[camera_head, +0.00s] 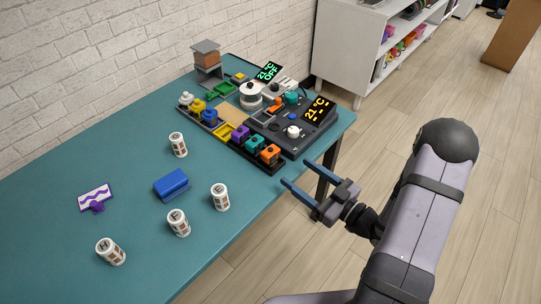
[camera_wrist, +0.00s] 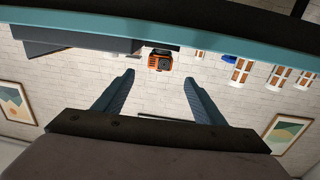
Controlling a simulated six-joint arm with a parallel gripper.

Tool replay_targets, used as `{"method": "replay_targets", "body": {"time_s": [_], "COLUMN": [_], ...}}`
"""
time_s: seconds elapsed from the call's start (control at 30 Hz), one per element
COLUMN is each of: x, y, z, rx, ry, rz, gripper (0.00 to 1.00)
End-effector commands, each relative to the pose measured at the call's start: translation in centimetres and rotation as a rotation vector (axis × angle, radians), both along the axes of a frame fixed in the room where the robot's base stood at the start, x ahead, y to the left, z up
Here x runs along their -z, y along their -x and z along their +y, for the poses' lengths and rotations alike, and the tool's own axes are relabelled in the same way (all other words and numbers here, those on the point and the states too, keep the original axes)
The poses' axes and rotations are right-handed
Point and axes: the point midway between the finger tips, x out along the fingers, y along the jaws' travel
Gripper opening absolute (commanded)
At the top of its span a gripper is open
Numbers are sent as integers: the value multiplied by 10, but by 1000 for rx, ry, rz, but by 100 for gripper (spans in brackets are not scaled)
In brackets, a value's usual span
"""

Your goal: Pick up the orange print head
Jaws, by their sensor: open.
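The orange print head (camera_head: 270,153) is a small orange block with a dark part on top. It sits at the near right end of a row on a dark rack, beside a teal head (camera_head: 255,143) and a purple head (camera_head: 240,133). My gripper (camera_head: 295,172) is open and empty, just off the table's right edge, to the right of the orange head and apart from it. In the wrist view the orange head (camera_wrist: 160,60) shows beyond and between the two open fingers (camera_wrist: 158,78).
A dark machine (camera_head: 290,140) with a lit display (camera_head: 318,108) stands behind the rack. The table's front left is mostly clear.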

Motion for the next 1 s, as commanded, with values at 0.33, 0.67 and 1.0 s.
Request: {"method": "replay_targets", "body": {"time_s": [0.33, 0.67, 1.0], "x": [0, 0, 2], "y": [-11, -43, -52], "z": [12, 40, 47], "rx": [-5, -3, -1], "ry": [0, 0, 0], "rz": [0, 0, 1], "gripper": [64, 64, 64]}}
